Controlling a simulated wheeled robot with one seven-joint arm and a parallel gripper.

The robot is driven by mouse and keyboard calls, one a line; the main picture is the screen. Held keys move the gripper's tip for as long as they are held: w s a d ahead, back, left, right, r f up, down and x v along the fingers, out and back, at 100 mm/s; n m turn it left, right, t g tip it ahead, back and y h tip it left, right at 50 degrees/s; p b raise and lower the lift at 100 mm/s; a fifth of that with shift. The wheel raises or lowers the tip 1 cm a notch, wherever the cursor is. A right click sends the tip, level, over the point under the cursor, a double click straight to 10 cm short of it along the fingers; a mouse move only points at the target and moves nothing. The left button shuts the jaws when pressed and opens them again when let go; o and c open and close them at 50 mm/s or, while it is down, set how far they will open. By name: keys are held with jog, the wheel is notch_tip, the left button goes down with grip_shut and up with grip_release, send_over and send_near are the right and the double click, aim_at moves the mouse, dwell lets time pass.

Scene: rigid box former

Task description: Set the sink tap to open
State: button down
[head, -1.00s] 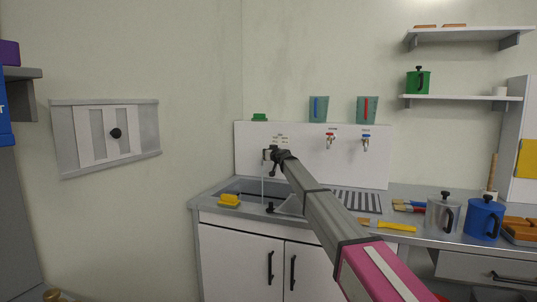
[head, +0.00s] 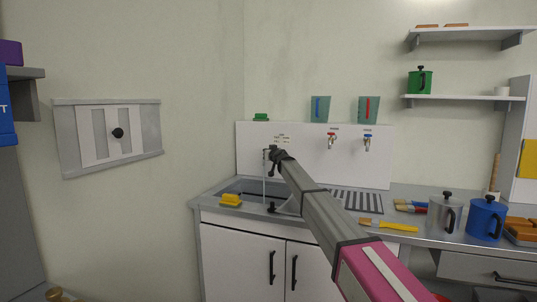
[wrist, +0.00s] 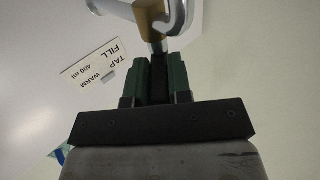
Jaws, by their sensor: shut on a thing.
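The sink tap shows in the wrist view as a brass body (wrist: 154,18) with a pale curved spout. Its stem runs down to between the two green fingers of my gripper (wrist: 160,72), which are shut on the dark tap handle (wrist: 159,66). In the head view my gripper (head: 273,156) is at the white back panel above the sink (head: 240,188), and it hides most of the tap. A thin pale vertical line (head: 264,182) runs from the tap down toward the basin; I cannot tell for sure whether it is water.
A label reading "TAP WARM FILL 400 ml" (wrist: 95,63) is beside the tap. A yellow sponge (head: 230,199) lies on the sink's front rim. A grey pot (head: 445,212) and blue pot (head: 486,217) stand on the counter.

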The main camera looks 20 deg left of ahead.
jog(key=c, duration=1)
grip_release()
jog(key=shift+c, duration=0.2)
jog(key=v, duration=1)
jog(key=shift+s+d, duration=0.3)
jog(key=shift+c, duration=0.3)
